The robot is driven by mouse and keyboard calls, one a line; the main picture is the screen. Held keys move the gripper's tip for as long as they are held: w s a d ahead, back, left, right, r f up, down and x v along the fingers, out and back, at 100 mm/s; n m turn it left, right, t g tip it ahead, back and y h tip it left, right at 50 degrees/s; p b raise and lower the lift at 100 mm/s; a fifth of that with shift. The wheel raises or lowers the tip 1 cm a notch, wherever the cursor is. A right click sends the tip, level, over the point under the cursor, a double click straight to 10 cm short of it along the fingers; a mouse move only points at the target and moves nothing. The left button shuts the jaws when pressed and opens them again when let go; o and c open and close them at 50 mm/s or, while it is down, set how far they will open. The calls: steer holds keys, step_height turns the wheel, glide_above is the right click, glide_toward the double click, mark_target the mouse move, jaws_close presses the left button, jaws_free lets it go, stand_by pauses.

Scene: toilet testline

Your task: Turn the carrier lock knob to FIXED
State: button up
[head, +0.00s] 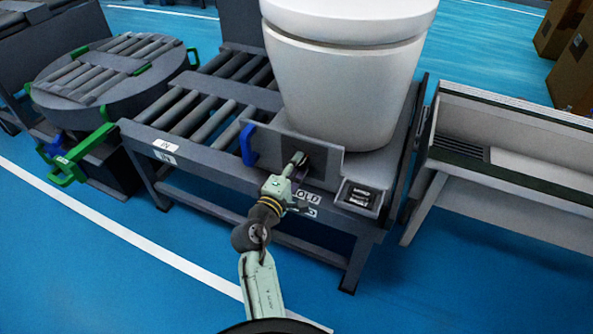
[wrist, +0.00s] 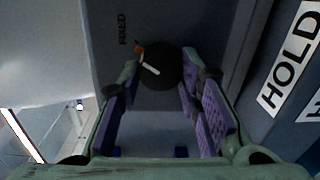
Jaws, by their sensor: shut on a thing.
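The carrier lock knob (wrist: 163,72) is dark and round with a white pointer line and a small orange mark. It sits between the fingertips of my gripper (wrist: 160,82), which is shut on it. The pointer line slants toward the upper left of the wrist view. The word FIXED (wrist: 122,29) is on the grey plate, above and left of the knob. In the head view my gripper (head: 297,160) reaches the grey front plate (head: 327,162) of the carrier; the knob is mostly hidden there.
A white toilet (head: 345,75) stands on the carrier behind the plate. A blue handle (head: 248,145) is left of my gripper, and a small tray (head: 361,197) is to the right. A HOLD label (wrist: 291,59) is beside the knob. Blue floor is open in front.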

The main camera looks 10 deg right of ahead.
steer(key=shift+m+b, duration=0.35)
steer(key=shift+m, duration=0.35)
steer(key=shift+r, duration=0.1)
steer(key=o, duration=1.1)
steer(key=shift+o, duration=0.2)
steer(key=v, duration=0.7)
steer(key=shift+s, duration=0.2)
steer(key=shift+a, duration=0.1)
